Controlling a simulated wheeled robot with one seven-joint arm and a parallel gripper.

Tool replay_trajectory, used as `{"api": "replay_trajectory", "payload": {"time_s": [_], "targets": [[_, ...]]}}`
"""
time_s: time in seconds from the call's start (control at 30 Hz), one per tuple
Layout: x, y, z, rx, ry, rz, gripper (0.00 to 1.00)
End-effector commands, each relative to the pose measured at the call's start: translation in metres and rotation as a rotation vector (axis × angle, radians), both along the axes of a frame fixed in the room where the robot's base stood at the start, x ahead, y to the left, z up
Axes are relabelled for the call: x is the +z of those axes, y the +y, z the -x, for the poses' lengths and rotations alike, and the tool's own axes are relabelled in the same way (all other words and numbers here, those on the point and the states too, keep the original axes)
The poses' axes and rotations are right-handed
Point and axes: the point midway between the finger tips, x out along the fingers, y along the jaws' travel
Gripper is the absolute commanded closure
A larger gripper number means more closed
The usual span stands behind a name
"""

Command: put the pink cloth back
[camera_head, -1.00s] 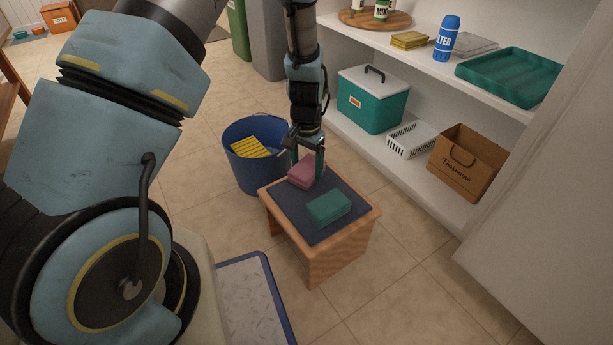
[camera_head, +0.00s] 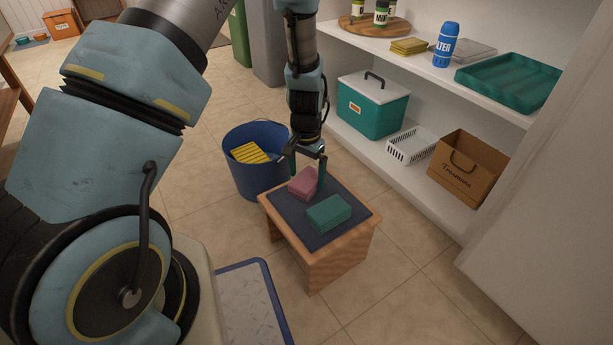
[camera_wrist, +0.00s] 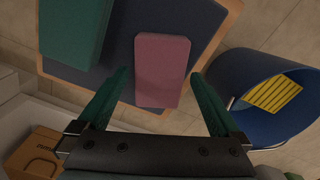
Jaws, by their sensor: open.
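The pink cloth (camera_head: 303,183) is a folded block lying on the dark top of a small wooden stool (camera_head: 340,262). A folded green cloth (camera_head: 328,212) lies beside it, nearer the front. My gripper (camera_head: 306,172) is over the pink cloth, fingers pointing down, open and empty. In the wrist view, the pink cloth (camera_wrist: 162,68) shows between the two teal fingers of my gripper (camera_wrist: 159,75), with gaps on both sides. The right finger hides part of the cloth in the head view. I cannot tell how far the fingertips are above the stool top.
A blue bucket (camera_head: 250,178) with a yellow cloth (camera_head: 249,153) stands left of the stool. On the right, shelves hold a teal cooler (camera_head: 372,106), a white basket (camera_head: 411,147), a paper bag (camera_head: 466,168), folded yellow cloths (camera_head: 409,46) and a green tray (camera_head: 510,80). A blue-rimmed tray (camera_head: 250,300) lies in front.

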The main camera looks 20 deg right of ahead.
Motion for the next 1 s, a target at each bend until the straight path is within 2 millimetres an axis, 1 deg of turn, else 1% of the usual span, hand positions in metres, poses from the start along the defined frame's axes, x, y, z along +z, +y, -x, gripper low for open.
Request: {"api": "replay_trajectory", "payload": {"time_s": [0.03,0.2,0.3,0.4,0.5,0.6,0.8,0.87,0.93,0.97,1.0], "targets": [[0.015,-0.001,-0.001,-0.001,-0.002,0.002,0.00],[0.053,-0.001,0.000,0.000,-0.002,0.003,0.00],[0.072,-0.001,0.000,0.000,-0.002,0.003,0.00],[0.087,-0.001,0.000,0.000,-0.002,0.003,0.00],[0.097,0.000,0.000,0.000,-0.001,0.002,0.00],[0.102,0.000,0.000,0.000,-0.001,0.001,0.00],[0.105,0.002,-0.001,0.007,-0.001,0.002,0.00],[0.112,0.010,-0.005,0.030,-0.002,0.006,0.00],[0.127,0.029,-0.013,0.087,-0.009,0.015,0.00],[0.136,0.041,-0.017,0.123,-0.011,0.020,0.00],[0.149,0.060,-0.022,0.176,-0.017,0.027,0.00]]}}
